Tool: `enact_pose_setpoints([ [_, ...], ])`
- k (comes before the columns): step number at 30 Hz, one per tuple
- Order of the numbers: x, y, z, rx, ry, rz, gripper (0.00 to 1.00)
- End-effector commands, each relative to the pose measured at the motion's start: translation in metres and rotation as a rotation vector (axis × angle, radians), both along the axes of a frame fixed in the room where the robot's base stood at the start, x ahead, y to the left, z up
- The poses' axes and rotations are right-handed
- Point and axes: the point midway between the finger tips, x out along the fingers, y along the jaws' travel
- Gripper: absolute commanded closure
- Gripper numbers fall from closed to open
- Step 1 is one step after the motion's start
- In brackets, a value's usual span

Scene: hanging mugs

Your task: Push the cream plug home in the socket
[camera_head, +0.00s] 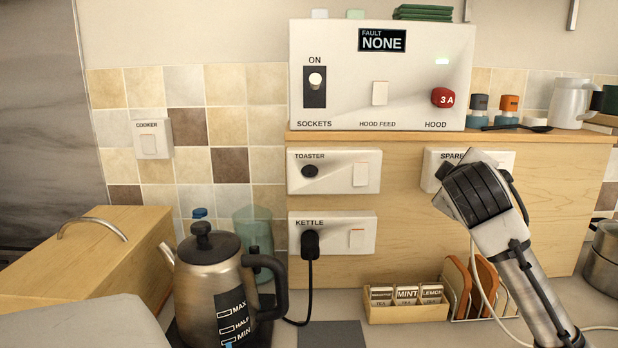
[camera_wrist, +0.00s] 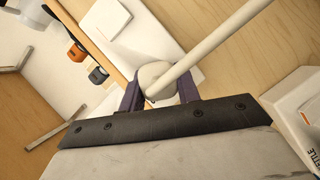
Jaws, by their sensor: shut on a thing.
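The cream plug (camera_wrist: 156,76) shows in the wrist view between the two purple fingers of my gripper (camera_wrist: 160,90), which is shut on it. Its cream cord (camera_wrist: 212,50) runs up and to the right across the picture. The plug is at the face of a white socket plate (camera_wrist: 145,35); I cannot tell how deep its pins sit. The plug is hidden there, but the cord (camera_head: 476,258) hangs below.
A black plug (camera_head: 310,244) sits in the KETTLE socket, with the kettle (camera_head: 212,285) at left. The TOASTER plate (camera_head: 333,171) is left of SPARE. The control box (camera_head: 380,75) stands above. A tea box (camera_head: 406,303) and a rack (camera_head: 470,288) stand below my arm.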

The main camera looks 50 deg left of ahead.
Motion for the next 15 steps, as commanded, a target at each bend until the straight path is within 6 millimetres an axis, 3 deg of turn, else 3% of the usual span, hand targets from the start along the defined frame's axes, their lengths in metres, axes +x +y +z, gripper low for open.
enact_pose_setpoints([
  [14, 0.0075, 0.0096, 0.0005, 0.000, -0.001, 0.000, 0.90],
  [15, 0.0075, 0.0093, 0.0002, 0.000, -0.001, 0.000, 0.64],
])
